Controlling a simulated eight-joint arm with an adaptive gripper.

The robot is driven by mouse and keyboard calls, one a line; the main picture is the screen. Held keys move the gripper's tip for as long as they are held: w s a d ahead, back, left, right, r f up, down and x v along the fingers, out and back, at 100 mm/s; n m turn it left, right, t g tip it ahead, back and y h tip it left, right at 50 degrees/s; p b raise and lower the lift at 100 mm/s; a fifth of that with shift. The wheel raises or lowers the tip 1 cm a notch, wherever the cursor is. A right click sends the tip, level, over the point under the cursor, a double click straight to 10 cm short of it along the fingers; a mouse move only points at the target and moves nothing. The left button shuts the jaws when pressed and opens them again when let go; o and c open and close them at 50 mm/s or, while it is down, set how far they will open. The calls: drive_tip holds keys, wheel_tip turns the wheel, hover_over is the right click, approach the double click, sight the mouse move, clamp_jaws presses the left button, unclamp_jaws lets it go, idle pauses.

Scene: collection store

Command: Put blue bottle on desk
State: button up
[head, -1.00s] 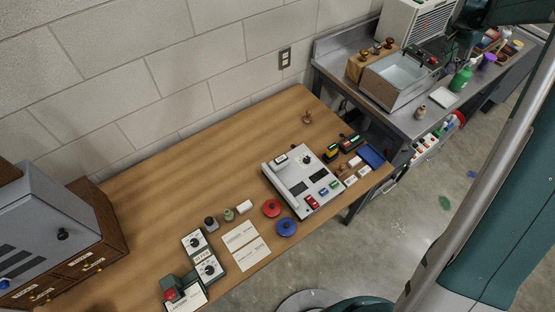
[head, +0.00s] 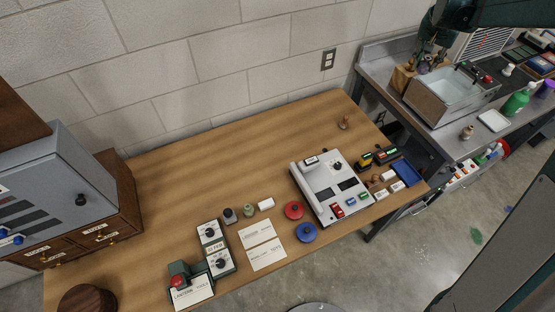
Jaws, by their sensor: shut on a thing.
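The desk (head: 200,165) has a light wooden top and stands along the block wall. No blue bottle can be made out on it. My gripper (head: 430,47) is at the upper right, by the sink and beyond the desk's right end. It is small, dark and partly merged with what stands behind it. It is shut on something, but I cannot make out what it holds.
The desk's back left and middle are bare. A white device (head: 330,185), red lid (head: 293,210), blue lid (head: 306,232) and cards (head: 262,245) fill its front. A grey cabinet (head: 60,185) stands left. The sink (head: 440,98) and green bottle (head: 515,103) are right.

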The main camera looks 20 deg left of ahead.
drive_tip(key=s+a+n+y+b, duration=0.15)
drive_tip(key=s+a, duration=0.25)
drive_tip(key=a, duration=0.4)
drive_tip(key=s+a+n+b, duration=0.2)
drive_tip(key=s+a+n, duration=0.15)
drive_tip(key=a, duration=0.55)
drive_tip(key=s+a+n+y+b, duration=0.1)
drive_tip(key=s+a, duration=0.3)
drive_tip(key=a, duration=0.4)
drive_tip(key=s+a+f+n+g+y+b, duration=0.15)
drive_tip(key=s+a+n+b, duration=0.45)
drive_tip(key=s+a, duration=1.35)
wheel_tip(320, 180, down, 24)
drive_tip(key=p, duration=0.1)
drive_tip(key=shift+w+f+n+y, duration=0.15)
drive_tip(key=shift+f+n+y, duration=0.15)
drive_tip(key=shift+n, duration=0.1)
drive_tip(key=shift+a, duration=0.1)
drive_tip(key=shift+f+b, duration=0.7)
drive_tip(key=shift+f, duration=2.35)
drive_tip(key=shift+f+b, duration=0.4)
drive_tip(key=shift+f, duration=1.5)
